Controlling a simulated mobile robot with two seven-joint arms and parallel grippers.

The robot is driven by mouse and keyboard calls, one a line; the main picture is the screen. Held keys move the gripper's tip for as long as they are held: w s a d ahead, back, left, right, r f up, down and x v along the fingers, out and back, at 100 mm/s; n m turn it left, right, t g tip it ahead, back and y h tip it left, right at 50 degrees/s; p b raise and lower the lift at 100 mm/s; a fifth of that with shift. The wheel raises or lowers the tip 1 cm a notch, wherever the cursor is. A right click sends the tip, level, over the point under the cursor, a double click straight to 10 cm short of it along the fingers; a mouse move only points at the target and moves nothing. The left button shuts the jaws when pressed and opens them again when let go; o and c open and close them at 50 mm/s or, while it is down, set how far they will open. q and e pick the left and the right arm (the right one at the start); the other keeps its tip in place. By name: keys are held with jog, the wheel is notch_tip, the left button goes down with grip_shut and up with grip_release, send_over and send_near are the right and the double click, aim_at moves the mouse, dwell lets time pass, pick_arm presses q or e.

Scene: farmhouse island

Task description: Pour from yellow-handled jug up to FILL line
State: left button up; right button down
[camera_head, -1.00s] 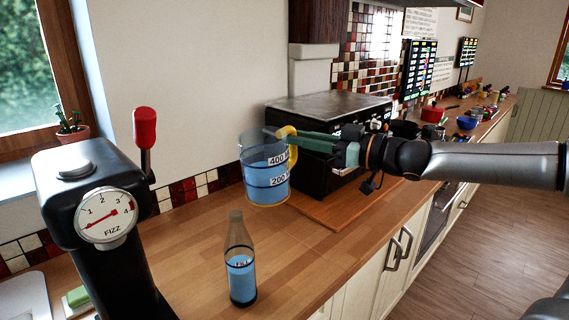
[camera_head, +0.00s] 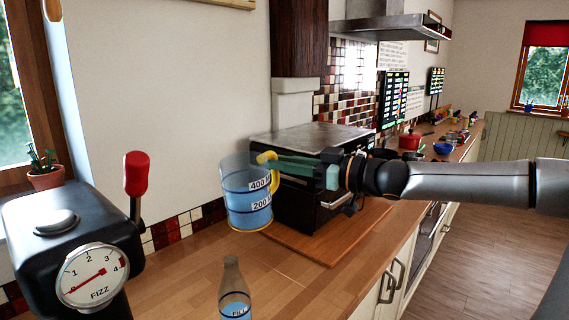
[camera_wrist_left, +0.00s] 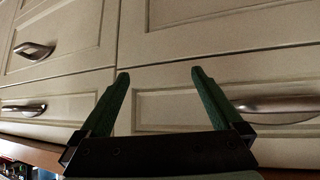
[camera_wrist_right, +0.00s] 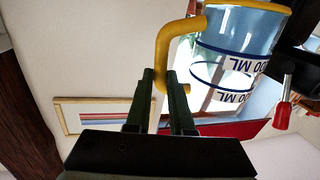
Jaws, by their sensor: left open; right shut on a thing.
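The clear jug (camera_head: 247,207) with a yellow handle (camera_head: 272,178) and 400 and 200 marks holds blue liquid. It is about upright in the air above the counter, behind and above the bottle. My right gripper (camera_head: 262,160) is shut on the handle; the jug also shows in the right wrist view (camera_wrist_right: 235,40). The clear bottle (camera_head: 232,275) with a FILL mark stands at the bottom edge, its base cut off. It has blue liquid near the mark; the exact level is unclear. My left gripper (camera_wrist_left: 155,85), seen only in the left wrist view, is open and empty before cabinet fronts.
A black FIZZ machine (camera_head: 60,250) with a dial and red lever (camera_head: 136,173) stands at left. The wooden counter (camera_head: 190,265) between machine and board is mostly clear.

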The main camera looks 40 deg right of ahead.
aim_at(277, 188)
jog(key=a+f+n+b, duration=0.1)
jog(key=n, duration=0.1)
jog(key=f+n+b, duration=0.1)
jog(key=f+n, duration=0.1)
jog(key=n, duration=0.1)
jog(key=a+f+n+h+b, duration=0.1)
jog(key=n+b, duration=0.1)
jog(key=n, duration=0.1)
jog(key=shift+s+a+f+g, duration=0.15)
jog(key=shift+s+a+g, duration=0.05)
jog(key=shift+a+g, duration=0.2)
jog(key=shift+s+a+r+n+h+p, duration=0.1)
jog(key=shift+a+r+n+h+p, duration=0.2)
jog(key=shift+a+r+n+p, duration=0.5)
jog(key=shift+d+f+b, duration=0.15)
jog(key=shift+b, duration=0.2)
dwell(0.6)
jog(key=shift+n, duration=0.3)
jog(key=shift+d+f, duration=0.15)
dwell(0.4)
dwell(1.0)
